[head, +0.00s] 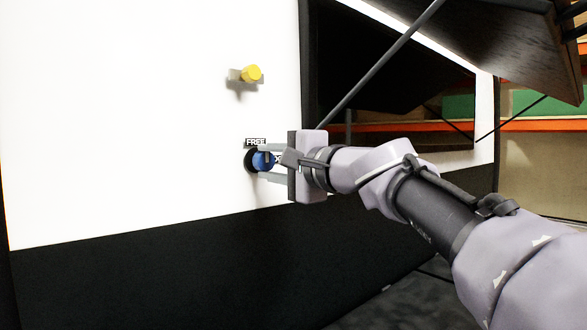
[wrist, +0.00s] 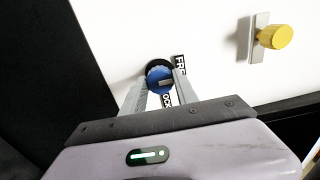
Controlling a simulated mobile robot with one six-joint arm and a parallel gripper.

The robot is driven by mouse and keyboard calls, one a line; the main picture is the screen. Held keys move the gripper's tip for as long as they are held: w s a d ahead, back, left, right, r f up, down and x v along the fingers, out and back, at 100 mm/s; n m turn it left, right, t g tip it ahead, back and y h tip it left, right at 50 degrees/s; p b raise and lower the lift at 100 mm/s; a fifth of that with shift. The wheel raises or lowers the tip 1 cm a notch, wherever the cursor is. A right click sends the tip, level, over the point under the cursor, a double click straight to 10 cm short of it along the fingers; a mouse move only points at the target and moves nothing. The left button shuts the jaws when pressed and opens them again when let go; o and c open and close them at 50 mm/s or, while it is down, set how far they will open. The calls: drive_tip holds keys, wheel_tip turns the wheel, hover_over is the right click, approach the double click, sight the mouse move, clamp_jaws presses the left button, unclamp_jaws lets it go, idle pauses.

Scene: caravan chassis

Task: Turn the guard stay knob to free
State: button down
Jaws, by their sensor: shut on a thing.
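The guard stay knob (head: 262,161) is blue, on a dark round base on the white panel. A "FREE" label (head: 255,142) is just above it, and a second label beside it is partly hidden. My gripper (head: 264,162) reaches in from the right with its two fingers on either side of the knob, shut on it. In the wrist view the knob (wrist: 160,78) sits between the fingertips of my gripper (wrist: 161,82). A pale mark shows on its face. I cannot tell exactly which label it points to.
A yellow knob (head: 251,73) on a small plate sticks out from the white panel (head: 130,110) above the blue knob. A dark propped-up flap (head: 500,50) and its thin stay rod (head: 385,60) hang over the opening at the upper right. The panel's left part is clear.

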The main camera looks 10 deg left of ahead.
idle(0.4)
drive_tip(key=c, duration=0.9)
unclamp_jaws()
drive_tip(key=shift+c, duration=0.2)
